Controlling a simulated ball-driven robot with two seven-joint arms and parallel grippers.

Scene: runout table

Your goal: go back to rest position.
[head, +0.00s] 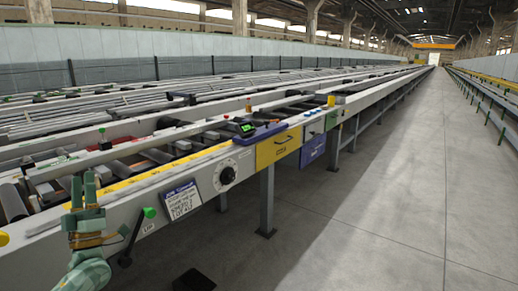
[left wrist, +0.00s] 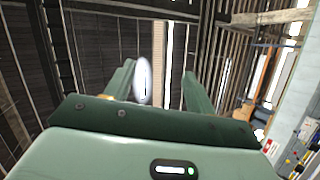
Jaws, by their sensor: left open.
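My left gripper (head: 83,184) is at the lower left of the head view, pointing up beside the near edge of the long runout table (head: 245,160). In the left wrist view the two green fingers of this gripper (left wrist: 160,82) stand apart with nothing between them. Behind them that view shows the hall's roof and lamps. My right gripper is in neither view.
A green-knobbed lever (head: 149,213), a tilted sign (head: 181,202) and a black dial (head: 228,174) are on the table's front, right of my gripper.

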